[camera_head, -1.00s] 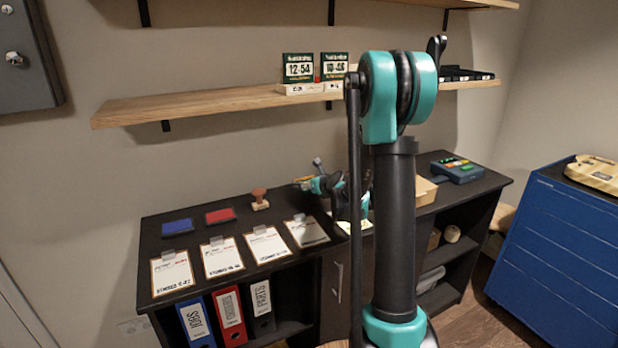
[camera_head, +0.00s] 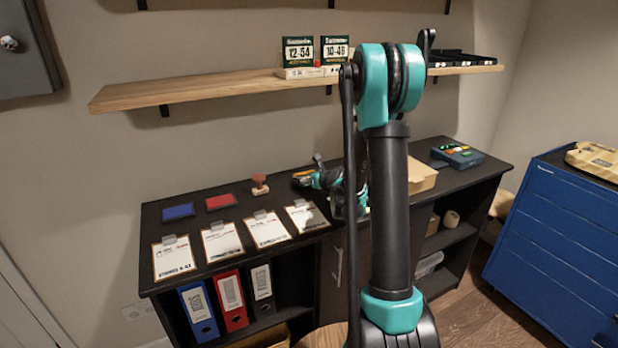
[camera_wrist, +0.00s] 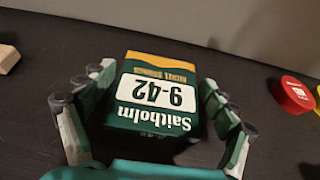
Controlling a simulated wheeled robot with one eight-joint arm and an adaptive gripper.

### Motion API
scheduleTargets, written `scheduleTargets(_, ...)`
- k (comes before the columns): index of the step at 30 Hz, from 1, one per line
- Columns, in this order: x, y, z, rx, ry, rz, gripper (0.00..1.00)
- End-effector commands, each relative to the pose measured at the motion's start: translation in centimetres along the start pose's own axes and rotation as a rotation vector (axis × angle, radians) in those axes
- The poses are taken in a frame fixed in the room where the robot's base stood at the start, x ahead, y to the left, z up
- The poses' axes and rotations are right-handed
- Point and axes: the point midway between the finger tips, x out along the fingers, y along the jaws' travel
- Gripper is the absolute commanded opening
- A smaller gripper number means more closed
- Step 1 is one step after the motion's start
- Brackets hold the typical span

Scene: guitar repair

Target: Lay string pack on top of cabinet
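The string pack (camera_wrist: 155,95) is a green, white and yellow box reading "Saitholm 9-42" in the wrist view. It lies between the fingers of my gripper (camera_wrist: 157,85), label towards the camera, over the dark cabinet top (camera_wrist: 40,125). Narrow dark gaps seem to show between the fingers and its sides. In the head view my gripper (camera_head: 318,180) is low over the cabinet top (camera_head: 190,244), with a small dark and orange end of the pack (camera_head: 301,178) at its tips. My arm hides part of the cabinet. Whether the pack's underside touches is unclear.
Clipboards (camera_head: 222,241), ink pads (camera_head: 221,201) and a stamp (camera_head: 260,185) occupy the left of the top. A red round object (camera_wrist: 296,94) and a wooden piece (camera_wrist: 8,58) flank the pack. A shelf (camera_head: 200,88) overhangs behind; a blue drawer cabinet (camera_head: 550,240) stands right.

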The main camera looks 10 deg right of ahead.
Motion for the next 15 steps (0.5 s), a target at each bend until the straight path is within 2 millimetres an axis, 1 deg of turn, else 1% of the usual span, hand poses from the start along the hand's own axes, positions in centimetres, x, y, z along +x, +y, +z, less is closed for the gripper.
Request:
scheduleTargets(2, 0.00, 0.00, 0.01, 0.000, 0.000, 0.000, 1.00)
scheduleTargets(11, -0.02, 0.00, 0.01, 0.000, 0.000, 0.000, 1.00)
scheduleTargets(15, -0.63, -0.03, 0.02, 0.001, 0.000, 0.000, 1.00)
